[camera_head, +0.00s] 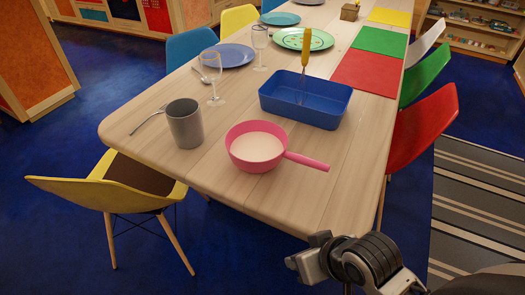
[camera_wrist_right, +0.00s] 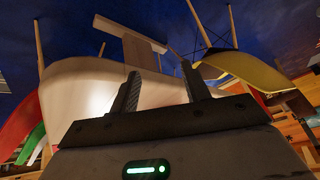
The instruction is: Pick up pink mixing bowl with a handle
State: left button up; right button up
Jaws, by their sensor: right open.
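The pink mixing bowl (camera_head: 238,158) stands upright on the near part of the wooden table (camera_head: 200,180) in the head view. Its straight pink handle points right and slightly toward me. Its inside is pale. My right arm comes in at the bottom right, by the table's near right corner, apart from the bowl. My right gripper (camera_wrist_right: 160,84) shows in the wrist view with its two fingers apart and nothing between them. The bowl cannot be made out in the wrist view. My left gripper is not in view.
A blue tray (camera_head: 337,108) with a yellow-handled utensil (camera_head: 305,52) stands behind the bowl. A grey cup (camera_head: 185,124) is left of it, near a fork and wine glasses. A red chair (camera_head: 425,128) stands at the table's right side. The near right tabletop is clear.

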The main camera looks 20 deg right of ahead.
jog(key=m, duration=0.2)
jog(key=m+t+h, duration=0.2)
jog(key=m+t, duration=0.8)
jog(key=m, duration=0.8)
send_near(307, 164)
jog(key=shift+h, duration=0.4)
jog(key=x, duration=0.6)
jog(key=shift+w+a+p, duration=0.15)
jog(key=shift+a+p, duration=0.1)
jog(key=shift+p, duration=0.1)
jog(key=shift+x, duration=2.95)
jog(key=shift+f, duration=0.1)
grip_shut()
jog(key=shift+t, duration=0.3)
